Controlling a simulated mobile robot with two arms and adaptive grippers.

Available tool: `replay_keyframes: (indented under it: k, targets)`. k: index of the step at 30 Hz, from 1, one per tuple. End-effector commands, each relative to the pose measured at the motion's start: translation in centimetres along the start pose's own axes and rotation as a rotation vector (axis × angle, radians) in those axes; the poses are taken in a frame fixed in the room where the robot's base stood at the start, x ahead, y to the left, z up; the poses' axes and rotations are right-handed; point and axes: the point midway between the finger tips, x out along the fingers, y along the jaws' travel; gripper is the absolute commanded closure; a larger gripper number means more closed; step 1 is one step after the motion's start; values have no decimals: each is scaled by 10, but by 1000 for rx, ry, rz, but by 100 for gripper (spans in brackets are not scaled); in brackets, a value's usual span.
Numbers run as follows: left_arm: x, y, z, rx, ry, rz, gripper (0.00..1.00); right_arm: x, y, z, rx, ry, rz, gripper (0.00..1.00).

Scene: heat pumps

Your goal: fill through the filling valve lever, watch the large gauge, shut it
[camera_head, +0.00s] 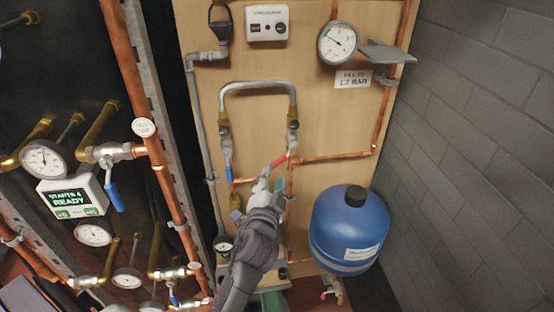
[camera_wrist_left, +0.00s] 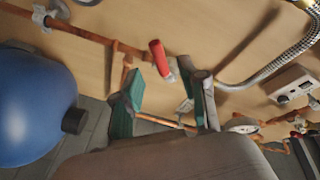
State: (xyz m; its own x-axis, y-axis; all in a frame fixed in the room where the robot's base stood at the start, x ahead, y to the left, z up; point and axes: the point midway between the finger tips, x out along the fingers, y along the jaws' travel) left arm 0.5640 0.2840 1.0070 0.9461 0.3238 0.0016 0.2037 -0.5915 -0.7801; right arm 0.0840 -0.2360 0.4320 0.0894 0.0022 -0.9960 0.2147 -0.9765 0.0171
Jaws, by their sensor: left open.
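The red valve lever (camera_head: 279,161) sits below the right end of the braided filling hose (camera_head: 258,85), pointing down-left from its valve. In the left wrist view the red lever (camera_wrist_left: 160,58) lies just ahead of the fingers, near the gap between them. My left gripper (camera_head: 272,181) is open and empty, just below the lever. Its teal-padded fingers stand apart in the left wrist view (camera_wrist_left: 168,82). The large gauge (camera_head: 338,43) hangs at the upper right with its needle towards the upper left; its numbers are too small to read. My right gripper is not in view.
A blue lever (camera_head: 228,172) hangs down on the hose's left valve. A sign (camera_head: 353,79) reads fill to 1.2 bar. A blue tank (camera_head: 349,229) stands right of my arm. Copper pipes and small gauges crowd the left. A grey block wall (camera_head: 480,130) closes the right.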

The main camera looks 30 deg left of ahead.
Motion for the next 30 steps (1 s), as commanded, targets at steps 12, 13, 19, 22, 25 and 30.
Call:
replay_keyframes:
  k: [12,13,19,22,25,30]
  targets:
    - [64,0,0,-1,-1,1,58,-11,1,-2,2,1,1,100]
    - [65,0,0,-1,-1,1,58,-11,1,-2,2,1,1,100]
    - [68,0,1,-1,-1,1,58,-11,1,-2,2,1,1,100]
    - [68,0,1,-2,-1,1,58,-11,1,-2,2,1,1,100]
    - [68,1,1,-2,-1,1,69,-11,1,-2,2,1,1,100]
    - [68,1,1,-2,-1,1,98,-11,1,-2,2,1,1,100]
